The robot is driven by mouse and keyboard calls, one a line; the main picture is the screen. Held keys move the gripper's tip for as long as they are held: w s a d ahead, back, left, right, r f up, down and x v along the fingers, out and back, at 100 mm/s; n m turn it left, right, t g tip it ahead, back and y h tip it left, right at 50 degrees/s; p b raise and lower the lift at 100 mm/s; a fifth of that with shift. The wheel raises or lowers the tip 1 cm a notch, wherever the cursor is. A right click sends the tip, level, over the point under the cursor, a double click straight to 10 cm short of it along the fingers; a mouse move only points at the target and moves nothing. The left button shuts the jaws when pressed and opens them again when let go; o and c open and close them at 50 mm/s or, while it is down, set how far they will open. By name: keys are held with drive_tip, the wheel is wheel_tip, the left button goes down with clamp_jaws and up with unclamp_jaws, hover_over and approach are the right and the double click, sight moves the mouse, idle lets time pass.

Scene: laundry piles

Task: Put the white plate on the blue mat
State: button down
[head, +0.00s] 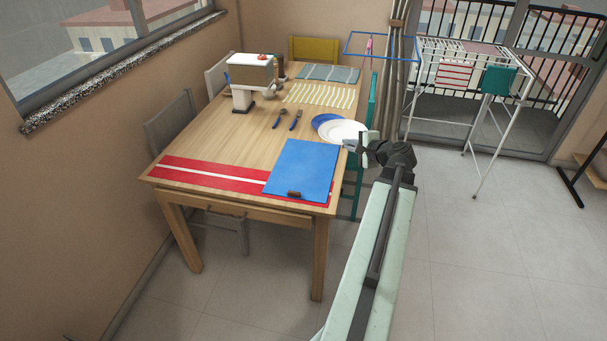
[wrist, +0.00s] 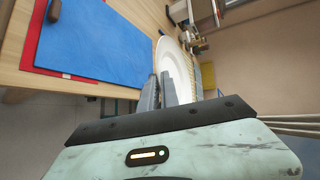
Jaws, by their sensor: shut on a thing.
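The white plate (head: 342,131) is at the right edge of the wooden table, behind the blue mat and partly over a blue plate (head: 325,120). My gripper (head: 356,143) is at the white plate's near right rim and is shut on it. The wrist view shows the fingers (wrist: 168,92) against the rim of the white plate (wrist: 177,66). I cannot tell whether the plate is lifted off the table. The blue mat (head: 305,168) lies flat at the near right corner, partly over a red and white runner (head: 205,174). A small brown object (head: 294,194) lies on the mat's near edge.
The wooden table (head: 225,150) also bears two blue-handled utensils (head: 288,119), a yellow striped cloth (head: 320,95), a grey-blue cloth (head: 328,73) and a white-and-brown appliance (head: 246,80). Chairs stand around it. A drying rack (head: 478,75) stands at the right. The floor between is clear.

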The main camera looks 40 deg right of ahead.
drive_tip(key=s+a+f+n+y+b, duration=0.1)
drive_tip(key=a+f+y+b, duration=0.1)
drive_tip(key=a+f+b, duration=0.1)
drive_tip(key=s+a+f+n+y+b, duration=0.1)
drive_tip(key=a+f+n+y+b, duration=0.1)
drive_tip(key=a+f+b, duration=0.1)
drive_tip(key=s+a+f+n+y+b, duration=0.1)
drive_tip(key=a+f+b, duration=0.2)
drive_tip(key=f, duration=0.3)
drive_tip(key=shift+s+a+n+y, duration=0.25)
drive_tip(key=shift+a+n+y, duration=0.15)
drive_tip(key=shift+a, duration=0.25)
drive_tip(key=shift+s+a, duration=0.1)
drive_tip(key=shift+a, duration=0.05)
drive_tip(key=b, duration=0.2)
hover_over(317, 178)
drive_tip(key=shift+f, duration=0.65)
wheel_tip(317, 178, down, 4)
drive_tip(key=b, duration=0.3)
drive_tip(key=shift+b, duration=0.35)
drive_tip(key=shift+r, duration=0.25)
drive_tip(key=c, duration=1.9)
unclamp_jaws()
drive_tip(key=shift+f, duration=0.1)
